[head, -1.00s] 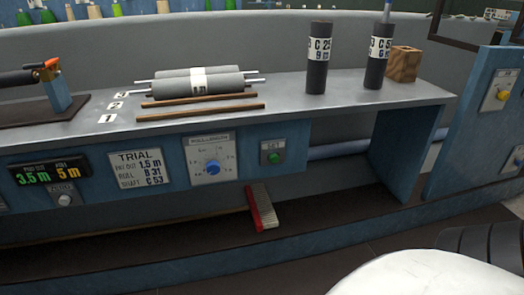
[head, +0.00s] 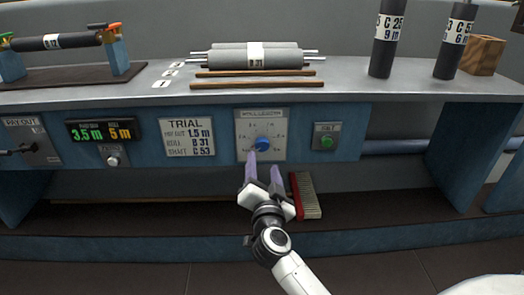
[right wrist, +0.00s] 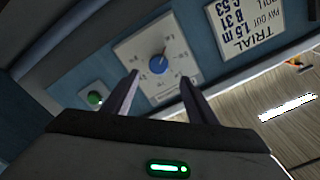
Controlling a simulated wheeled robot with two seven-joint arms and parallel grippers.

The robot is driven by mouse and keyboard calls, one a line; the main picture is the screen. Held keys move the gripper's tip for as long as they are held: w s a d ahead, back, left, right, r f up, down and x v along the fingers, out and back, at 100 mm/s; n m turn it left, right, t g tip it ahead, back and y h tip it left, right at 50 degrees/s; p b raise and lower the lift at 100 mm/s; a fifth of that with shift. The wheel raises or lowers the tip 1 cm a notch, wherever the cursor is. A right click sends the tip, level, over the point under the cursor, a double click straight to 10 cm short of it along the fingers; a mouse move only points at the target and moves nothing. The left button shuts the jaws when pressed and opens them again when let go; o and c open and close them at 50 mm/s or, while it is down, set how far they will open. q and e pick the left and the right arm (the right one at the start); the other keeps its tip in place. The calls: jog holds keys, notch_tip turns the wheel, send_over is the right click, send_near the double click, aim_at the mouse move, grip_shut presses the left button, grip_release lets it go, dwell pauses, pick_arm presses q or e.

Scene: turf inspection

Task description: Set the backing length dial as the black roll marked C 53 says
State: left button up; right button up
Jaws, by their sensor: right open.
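The black roll marked C 5-something, 6 m (head: 455,40), stands upright on the bench at the right; its second digit is hard to read. The dial (head: 281,118) is a pale square plate with a scale and a blue knob (head: 263,144) on the bench's blue front. It also shows in the right wrist view (right wrist: 138,50), the knob (right wrist: 158,64) ahead of the fingers. My right gripper (head: 263,166) is open and empty, its fingers just below and in front of the knob. I cannot tell if they touch it. My left gripper is out of view.
Another black roll, C 25, 9 m (head: 386,40), stands beside it, near a wooden block (head: 483,55). A trial card (head: 187,137) reads 1.5 m, B 31, C 53. A display (head: 104,131) shows 3.5 m and 5 m. A green button (head: 326,142) is right of the dial; a brush (head: 307,195) is below.

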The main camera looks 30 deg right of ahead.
aim_at(262, 147)
jog(key=b+x, duration=0.1)
jog(key=x, duration=0.2)
jog(key=b+x, duration=0.1)
jog(key=x, duration=0.2)
jog(key=b+x, duration=0.2)
jog(key=x, duration=0.1)
jog(key=shift+d+f, duration=0.1)
jog(key=shift+f, duration=0.2)
jog(key=shift+w+d, duration=0.3)
jog(key=shift+w, duration=0.2)
jog(key=shift+r, duration=0.1)
jog(key=c, duration=1.1)
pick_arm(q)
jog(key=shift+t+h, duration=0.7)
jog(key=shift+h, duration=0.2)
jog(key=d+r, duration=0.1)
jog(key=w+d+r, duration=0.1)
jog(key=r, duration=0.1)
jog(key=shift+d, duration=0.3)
pick_arm(e)
jog(key=shift+o, duration=0.2)
